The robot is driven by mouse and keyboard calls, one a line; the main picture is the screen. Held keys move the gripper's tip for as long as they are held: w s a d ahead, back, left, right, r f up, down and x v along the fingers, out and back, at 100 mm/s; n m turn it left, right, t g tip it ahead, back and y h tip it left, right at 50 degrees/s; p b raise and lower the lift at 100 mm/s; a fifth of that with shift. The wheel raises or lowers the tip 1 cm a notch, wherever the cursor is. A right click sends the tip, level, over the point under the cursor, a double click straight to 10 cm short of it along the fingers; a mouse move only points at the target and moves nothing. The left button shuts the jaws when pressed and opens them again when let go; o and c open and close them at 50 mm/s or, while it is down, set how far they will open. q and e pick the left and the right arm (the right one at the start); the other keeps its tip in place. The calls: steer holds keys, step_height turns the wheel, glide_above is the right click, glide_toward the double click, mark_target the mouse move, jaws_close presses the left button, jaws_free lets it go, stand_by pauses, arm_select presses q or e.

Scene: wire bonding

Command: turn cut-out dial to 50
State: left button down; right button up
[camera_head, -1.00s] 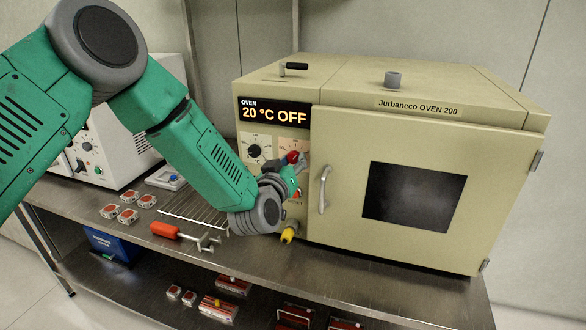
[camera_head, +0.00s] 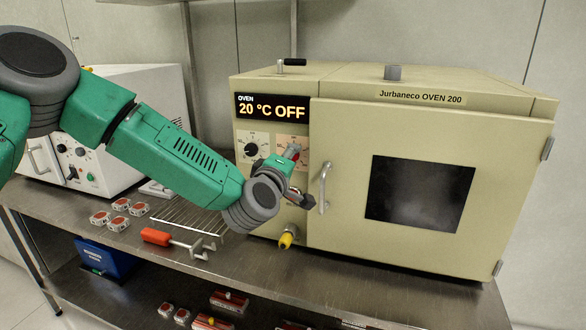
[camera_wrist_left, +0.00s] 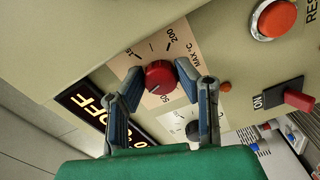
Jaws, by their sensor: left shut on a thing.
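The red cut-out dial (camera_wrist_left: 160,75) sits on a pale scale plate marked "MAX °C", with 50 and 200 among its marks. In the head view the dial (camera_head: 292,151) is on the oven's front, right of a black dial. My left gripper (camera_wrist_left: 160,77) is shut on the red dial, one finger on each side. In the head view my left gripper (camera_head: 293,163) is at the dial and its wrist covers the panel below. I cannot tell exactly where the dial points. My right gripper is not in view.
The oven (camera_head: 350,270) is closed and its display (camera_head: 272,108) reads "20 °C OFF". The door handle (camera_head: 324,188) is close right of my left wrist. A red button (camera_wrist_left: 273,17) and a red-tipped switch (camera_wrist_left: 299,99) are near the gripper. A red-handled tool (camera_head: 156,237) lies on the bench.

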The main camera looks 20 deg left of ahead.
arm_select(q)
steer(key=shift+a+f+n+b, duration=0.1)
steer(key=shift+n+b, duration=2.05)
steer(key=shift+n, duration=0.5)
steer(key=shift+a+f+n+b, duration=0.1)
steer(key=shift+n+b, duration=2)
steer(key=shift+n, duration=0.55)
steer(key=shift+f, duration=0.1)
steer(key=c, duration=1.2)
jaws_free()
steer(key=shift+a, duration=0.1)
steer(key=shift+s, duration=0.1)
